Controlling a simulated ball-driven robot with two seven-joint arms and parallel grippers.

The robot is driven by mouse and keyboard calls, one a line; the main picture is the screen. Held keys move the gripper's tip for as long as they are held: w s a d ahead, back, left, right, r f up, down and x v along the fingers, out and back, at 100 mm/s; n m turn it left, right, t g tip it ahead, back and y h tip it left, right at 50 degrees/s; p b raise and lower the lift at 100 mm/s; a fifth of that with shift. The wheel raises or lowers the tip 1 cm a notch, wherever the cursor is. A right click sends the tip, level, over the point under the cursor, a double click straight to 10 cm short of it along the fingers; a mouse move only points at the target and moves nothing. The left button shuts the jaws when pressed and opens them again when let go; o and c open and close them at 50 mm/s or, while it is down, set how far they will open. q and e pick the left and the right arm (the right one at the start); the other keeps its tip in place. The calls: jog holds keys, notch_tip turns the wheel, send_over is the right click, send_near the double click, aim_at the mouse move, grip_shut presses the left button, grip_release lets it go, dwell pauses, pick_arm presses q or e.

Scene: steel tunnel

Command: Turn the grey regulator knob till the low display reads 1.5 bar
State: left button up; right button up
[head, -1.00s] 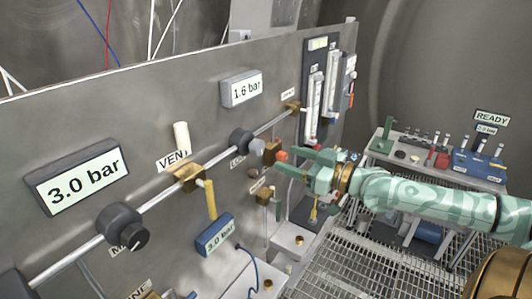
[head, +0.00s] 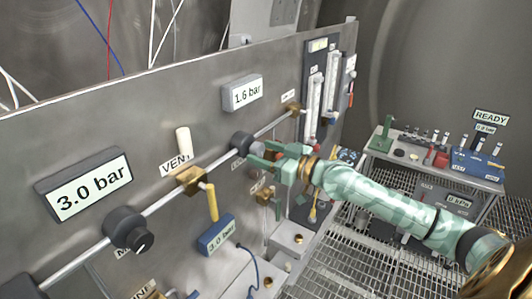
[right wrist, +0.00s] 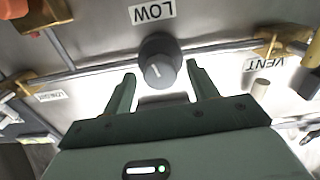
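The grey low regulator knob (head: 241,146) sits on the pipe on the steel panel. In the right wrist view the knob (right wrist: 159,72) has a white pointer line on its face, under a LOW label (right wrist: 152,12). The low display (head: 242,93) reads 1.6 bar. My right gripper (head: 256,155) is at the knob. In the right wrist view my right gripper (right wrist: 160,78) is open, with one finger on each side of the knob's face and visible gaps. I cannot tell whether the tips reach past its front. My left gripper is not in view.
A second dark knob (head: 129,229) and a display (head: 84,186) reading 3.0 bar are at left. A brass vent valve (head: 192,181) with a yellow lever (head: 212,203) is near the low knob. A bench (head: 448,165) stands at right above grating.

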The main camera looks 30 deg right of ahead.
jog(key=c, duration=0.9)
jog(key=shift+o, duration=0.2)
jog(key=shift+n+b, duration=0.35)
jog(key=shift+n, duration=0.55)
jog(key=o, duration=1)
